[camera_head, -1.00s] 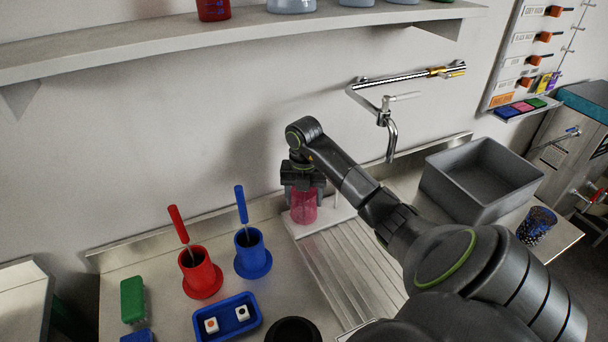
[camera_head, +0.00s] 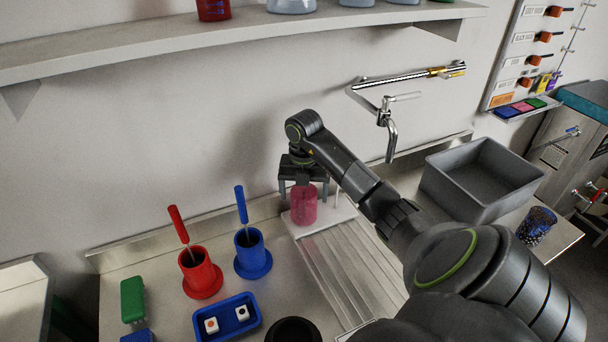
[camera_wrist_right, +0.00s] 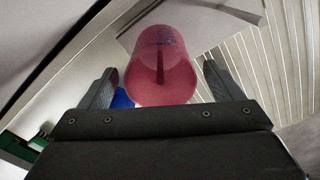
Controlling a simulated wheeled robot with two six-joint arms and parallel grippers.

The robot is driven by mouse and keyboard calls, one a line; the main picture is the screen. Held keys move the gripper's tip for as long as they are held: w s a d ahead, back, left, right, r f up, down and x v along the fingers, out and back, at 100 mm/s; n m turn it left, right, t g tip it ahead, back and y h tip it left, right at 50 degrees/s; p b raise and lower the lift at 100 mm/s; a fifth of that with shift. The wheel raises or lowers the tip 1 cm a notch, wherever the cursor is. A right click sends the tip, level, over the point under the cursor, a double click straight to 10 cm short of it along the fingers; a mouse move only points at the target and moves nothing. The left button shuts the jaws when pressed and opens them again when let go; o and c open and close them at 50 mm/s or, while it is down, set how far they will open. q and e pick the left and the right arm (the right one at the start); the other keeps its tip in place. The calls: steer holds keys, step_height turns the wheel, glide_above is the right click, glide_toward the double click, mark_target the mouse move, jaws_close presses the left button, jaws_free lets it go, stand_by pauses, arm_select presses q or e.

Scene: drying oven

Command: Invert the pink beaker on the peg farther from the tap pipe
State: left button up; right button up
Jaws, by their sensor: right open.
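The pink beaker (camera_head: 304,206) stands on the white peg board (camera_head: 334,214) at the left end of the ridged drainboard. In the right wrist view the beaker (camera_wrist_right: 161,66) shows its closed end toward me, with a dark peg visible inside, so it is upside down over a peg. Another peg (camera_head: 336,196) stands bare to its right, on the side of the tap pipe (camera_head: 388,130). My right gripper (camera_head: 303,186) is open just above the beaker, its fingers (camera_wrist_right: 160,88) apart on either side of it. My left gripper is not in view.
A red holder (camera_head: 201,275) and a blue holder (camera_head: 253,256) with brushes stand left of the board. A blue tray (camera_head: 228,316) lies in front. A grey basin (camera_head: 480,180) is at right. A shelf (camera_head: 240,38) runs above.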

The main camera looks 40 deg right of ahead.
step_height(320, 180, up, 16)
steer(key=p, duration=1.4)
steer(key=shift+f, duration=0.25)
steer(key=shift+s+f, duration=0.1)
steer(key=shift+f, duration=0.05)
